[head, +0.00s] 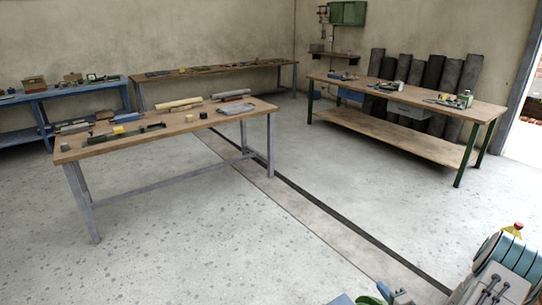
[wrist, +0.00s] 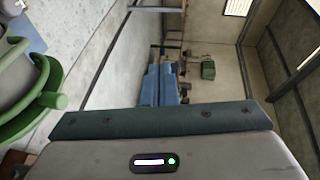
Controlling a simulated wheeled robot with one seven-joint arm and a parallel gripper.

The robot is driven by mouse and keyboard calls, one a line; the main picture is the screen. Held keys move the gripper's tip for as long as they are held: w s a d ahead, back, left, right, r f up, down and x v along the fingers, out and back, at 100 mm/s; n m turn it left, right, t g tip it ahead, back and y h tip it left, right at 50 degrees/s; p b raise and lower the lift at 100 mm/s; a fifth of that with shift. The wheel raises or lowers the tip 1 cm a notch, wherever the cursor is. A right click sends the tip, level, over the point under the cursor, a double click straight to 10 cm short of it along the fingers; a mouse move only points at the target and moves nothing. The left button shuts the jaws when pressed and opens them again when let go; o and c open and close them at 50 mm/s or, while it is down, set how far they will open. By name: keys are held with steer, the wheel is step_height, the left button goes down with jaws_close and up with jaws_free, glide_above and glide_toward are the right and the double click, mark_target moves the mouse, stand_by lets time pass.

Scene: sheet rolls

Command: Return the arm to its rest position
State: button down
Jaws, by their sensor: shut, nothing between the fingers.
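I do not see the fingers of my gripper in either view. In the wrist view, a grey body with a teal strip and a small lit panel fills the bottom, and a green ring with a grey rounded part is at the left. These look like parts of my own body. In the head view, small blue, green and grey parts show at the bottom edge, cut off by the frame; they may be my arm. No object is seen held.
A wooden-topped table (head: 185,133) with rolls and tools stands left of centre. Another bench (head: 420,94) stands at the right, with dark rolls (head: 432,72) behind it. A blue bench (head: 56,93) is at the far left. Open floor (head: 330,175) lies between.

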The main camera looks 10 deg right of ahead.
steer(key=s+a+r+n+g+y, duration=0.1)
steer(key=a+r+n+g+y, duration=0.4)
steer(key=a+r, duration=0.55)
steer(key=a+r+n+g+y, duration=0.45)
steer(key=a+r, duration=0.25)
steer(key=a, duration=0.6)
steer(key=s+a+r+n+g+h, duration=0.45)
steer(key=s+a+g, duration=0.2)
steer(key=s, duration=0.25)
steer(key=s+d+r+n+t+h, duration=0.1)
steer(key=s+r+t+h, duration=0.2)
steer(key=s+r+h, duration=0.4)
steer(key=shift+s+r+n, duration=0.25)
steer(key=shift+s+n, duration=0.05)
steer(key=shift+s, duration=0.5)
steer(key=c, duration=2.1)
jaws_free()
steer(key=shift+d, duration=0.1)
steer(key=shift+c, duration=0.2)
